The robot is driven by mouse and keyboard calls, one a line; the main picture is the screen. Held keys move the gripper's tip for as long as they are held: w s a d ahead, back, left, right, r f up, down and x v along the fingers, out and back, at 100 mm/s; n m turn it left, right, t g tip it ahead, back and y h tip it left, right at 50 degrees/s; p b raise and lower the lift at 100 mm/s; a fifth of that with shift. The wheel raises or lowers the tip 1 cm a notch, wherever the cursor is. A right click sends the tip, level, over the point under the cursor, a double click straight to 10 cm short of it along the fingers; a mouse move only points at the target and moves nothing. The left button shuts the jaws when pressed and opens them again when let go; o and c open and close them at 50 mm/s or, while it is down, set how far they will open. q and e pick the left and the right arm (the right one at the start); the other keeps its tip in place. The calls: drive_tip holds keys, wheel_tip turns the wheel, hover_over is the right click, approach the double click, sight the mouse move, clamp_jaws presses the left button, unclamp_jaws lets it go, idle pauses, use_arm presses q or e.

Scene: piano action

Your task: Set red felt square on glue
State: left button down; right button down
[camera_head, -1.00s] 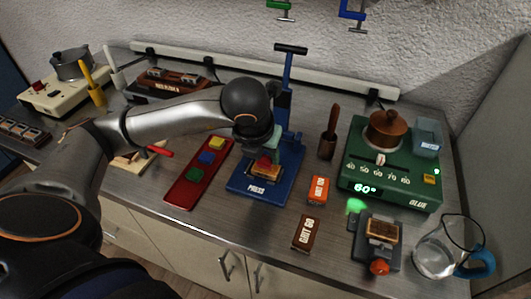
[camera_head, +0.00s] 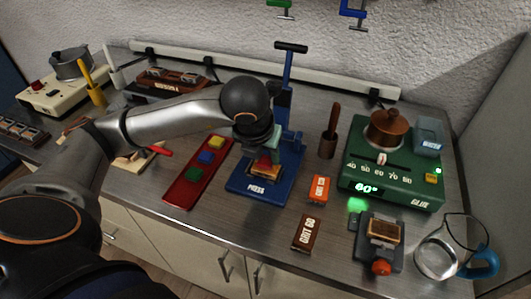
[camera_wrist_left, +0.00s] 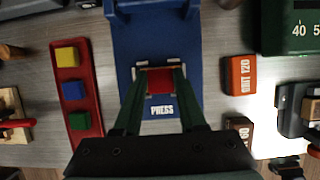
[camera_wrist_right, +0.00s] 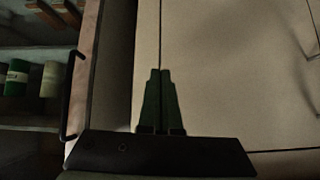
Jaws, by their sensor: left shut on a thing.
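The red felt square (camera_wrist_left: 160,80) is between the fingers of my left gripper (camera_wrist_left: 158,72), which is shut on it. In the head view my left gripper (camera_head: 268,154) is low over the blue press (camera_head: 240,186), with the red felt (camera_head: 264,163) just above a small wooden block (camera_head: 262,174) on the press bed. I cannot tell whether the felt touches the block. Glue on the block is hidden. My right gripper (camera_wrist_right: 160,72) is shut and empty in front of plain cabinet doors.
A red tray (camera_head: 180,197) with yellow, blue and green blocks lies left of the press. Right of it are an orange grit block (camera_head: 319,189), a brown grit block (camera_head: 305,234), the green glue heater (camera_head: 388,170) and a glass jug (camera_head: 436,262). The press lever (camera_head: 287,75) stands behind.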

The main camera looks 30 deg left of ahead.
use_arm(q)
drive_tip(key=shift+f+b, duration=0.45)
use_arm(e)
drive_tip(key=shift+f, duration=0.5)
use_arm(q)
drive_tip(key=shift+c, duration=2)
unclamp_jaws()
drive_tip(key=v, duration=0.3)
drive_tip(key=shift+r, duration=0.4)
drive_tip(key=p+v, duration=0.2)
drive_tip(key=v, duration=0.6)
drive_tip(key=shift+s+r, duration=0.3)
drive_tip(key=shift+r, duration=0.05)
use_arm(e)
wheel_tip(320, 180, up, 2)
drive_tip(key=shift+s, duration=0.15)
use_arm(q)
drive_tip(key=shift+s+d, duration=0.1)
drive_tip(key=shift+s, duration=0.05)
